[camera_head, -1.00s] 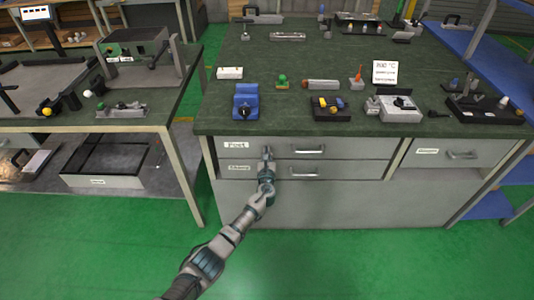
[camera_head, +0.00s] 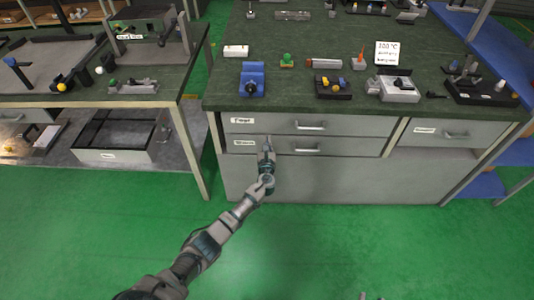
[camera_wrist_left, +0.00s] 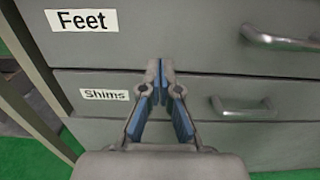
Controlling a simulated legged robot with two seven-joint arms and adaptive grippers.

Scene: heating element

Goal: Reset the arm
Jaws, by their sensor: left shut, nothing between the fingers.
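My left arm comes in from the lower left of the head view, and its gripper (camera_head: 267,143) is in front of the left drawers of the workbench. In the left wrist view the fingers of this gripper (camera_wrist_left: 161,68) meet at their tips with nothing between them. They point at the drawer fronts near the seam between the "Feet" drawer (camera_wrist_left: 165,35) and the "Shims" drawer (camera_wrist_left: 180,120). Both drawers are shut. The Shims handle (camera_wrist_left: 243,111) is right of the fingers, apart from them.
The green-topped workbench (camera_head: 300,90) carries a blue vise-like block (camera_head: 252,80), a small white sign (camera_head: 396,54) and several small parts. A side table (camera_head: 180,88) with a dark open bin (camera_head: 108,156) below stands at left. The green floor in front is clear.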

